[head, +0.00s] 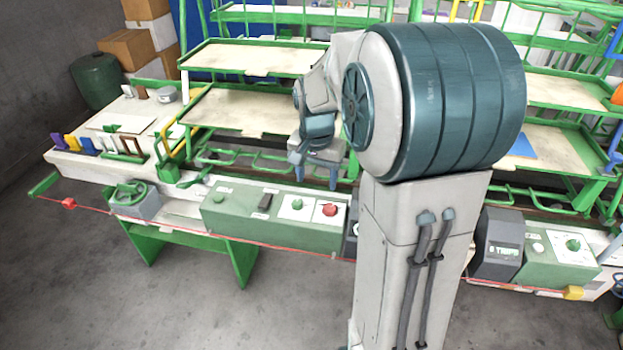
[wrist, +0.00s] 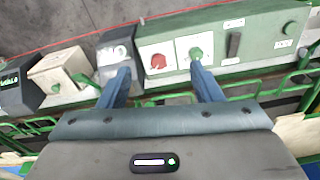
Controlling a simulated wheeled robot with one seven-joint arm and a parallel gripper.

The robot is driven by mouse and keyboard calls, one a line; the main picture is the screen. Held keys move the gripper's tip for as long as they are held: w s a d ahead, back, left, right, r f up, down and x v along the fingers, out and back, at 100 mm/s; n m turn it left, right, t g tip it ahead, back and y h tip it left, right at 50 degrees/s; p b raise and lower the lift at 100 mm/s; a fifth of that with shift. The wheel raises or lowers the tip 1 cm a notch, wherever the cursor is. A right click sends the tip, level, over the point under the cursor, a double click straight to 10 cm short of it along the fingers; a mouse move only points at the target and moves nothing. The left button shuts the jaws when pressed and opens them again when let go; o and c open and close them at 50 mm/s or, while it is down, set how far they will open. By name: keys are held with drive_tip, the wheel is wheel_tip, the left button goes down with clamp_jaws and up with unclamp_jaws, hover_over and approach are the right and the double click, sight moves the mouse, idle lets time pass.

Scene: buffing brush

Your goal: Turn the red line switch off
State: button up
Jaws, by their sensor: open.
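A red knob (head: 329,210) sits on a white plate at the right end of the long green control box (head: 240,222). In the wrist view the red knob (wrist: 158,62) shows beyond and between my two blue fingers. A green knob (wrist: 196,53) on a similar white plate is beside it, near the tip of one finger. My gripper (head: 315,180) is open and empty, pointing down above and behind the box; its fingers (wrist: 160,72) appear apart from the knob. The knob's setting is too small to read.
A black rocker (head: 265,201) and green button (head: 218,198) are on the same box. A thin red line (head: 180,228) runs along the front, with a red piece (head: 69,203) at left. Dark box (head: 497,245) stands at right. Green rack shelves (head: 250,58) rise behind.

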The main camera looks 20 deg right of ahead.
sight(330, 207)
drive_tip(key=w+d+f+m+g+p, duration=0.1)
drive_tip(key=w+d+f+m, duration=0.4)
drive_tip(key=w+d+f, duration=0.25)
drive_tip(key=shift+y, duration=0.3)
drive_tip(key=f, duration=0.4)
drive_tip(key=f+p, duration=0.1)
drive_tip(key=f, duration=0.3)
drive_tip(key=f+p, duration=0.1)
drive_tip(key=f, duration=0.3)
drive_tip(key=shift+w+d+f, duration=0.2)
drive_tip(key=shift+w+f, duration=0.05)
drive_tip(key=shift+f, duration=0.15)
drive_tip(key=c, duration=1)
